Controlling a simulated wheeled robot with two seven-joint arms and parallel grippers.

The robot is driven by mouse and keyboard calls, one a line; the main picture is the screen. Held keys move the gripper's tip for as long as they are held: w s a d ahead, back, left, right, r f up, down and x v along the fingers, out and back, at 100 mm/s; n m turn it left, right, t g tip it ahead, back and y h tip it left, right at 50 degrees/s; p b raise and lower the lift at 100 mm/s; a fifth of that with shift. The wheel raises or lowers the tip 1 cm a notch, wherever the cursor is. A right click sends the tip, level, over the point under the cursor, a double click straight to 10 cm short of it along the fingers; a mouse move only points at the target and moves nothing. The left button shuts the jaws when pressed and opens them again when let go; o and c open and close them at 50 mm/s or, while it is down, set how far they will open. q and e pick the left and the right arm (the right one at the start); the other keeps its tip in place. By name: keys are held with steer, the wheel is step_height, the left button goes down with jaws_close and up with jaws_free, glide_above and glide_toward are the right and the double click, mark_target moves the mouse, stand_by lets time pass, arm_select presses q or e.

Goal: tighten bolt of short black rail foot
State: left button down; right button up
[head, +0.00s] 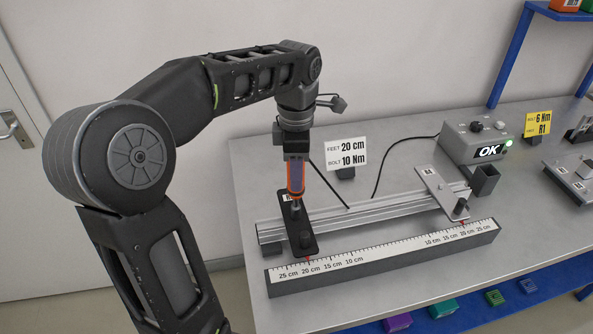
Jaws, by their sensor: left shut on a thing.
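A black rail foot (299,228) lies across the left end of the silver rail (370,212), its near end at about the 20 cm mark of the ruler (385,260). My left gripper (296,152) is shut on an orange-and-blue driver (296,178) and holds it upright. The driver's tip points down at the far part of the black foot, at or just over a bolt there; I cannot tell whether it is seated. A light grey foot (437,187) lies across the rail's right end, near that side's 20 cm mark. My right gripper is not in view.
A white sign (346,153) reads feet 20 cm, bolt 10 Nm. A grey box (470,142) shows OK with a green light. A dark square holder (486,181) stands by the rail's right end. A yellow sign (538,124) reads bolt 6 Nm, R1. A black cable runs behind the rail.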

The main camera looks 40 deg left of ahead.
arm_select(q)
steer(key=shift+s+f, duration=0.1)
stand_by(0.3)
steer(key=shift+r+p, duration=2.1)
steer(key=shift+r, duration=0.5)
